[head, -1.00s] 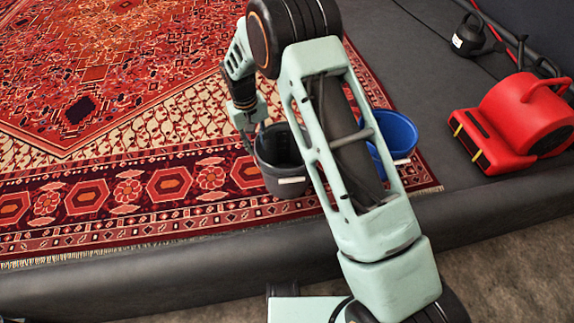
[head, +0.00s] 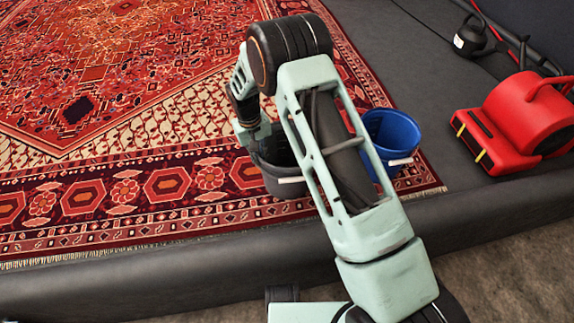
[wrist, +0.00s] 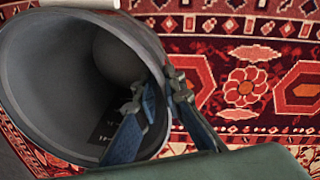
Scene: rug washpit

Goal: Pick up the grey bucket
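The grey bucket (head: 283,186) stands on the rug's patterned border in the head view, partly hidden behind my arm. In the wrist view its wide open mouth fills the left side, with the bucket wall (wrist: 60,40) and dark inside showing. My gripper (wrist: 159,88) is at the bucket's rim, one finger inside the mouth and the other outside. The rim lies between the two fingers. I cannot tell whether the fingers press on it. In the head view the fingertips are hidden by the bucket and arm.
A blue bucket (head: 392,133) stands just right of the grey one, behind my forearm. A red blower (head: 525,115) and a small black-and-white item (head: 470,38) are farther right on the dark floor. A dark raised edge (head: 150,272) runs along the front of the rug (head: 80,90).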

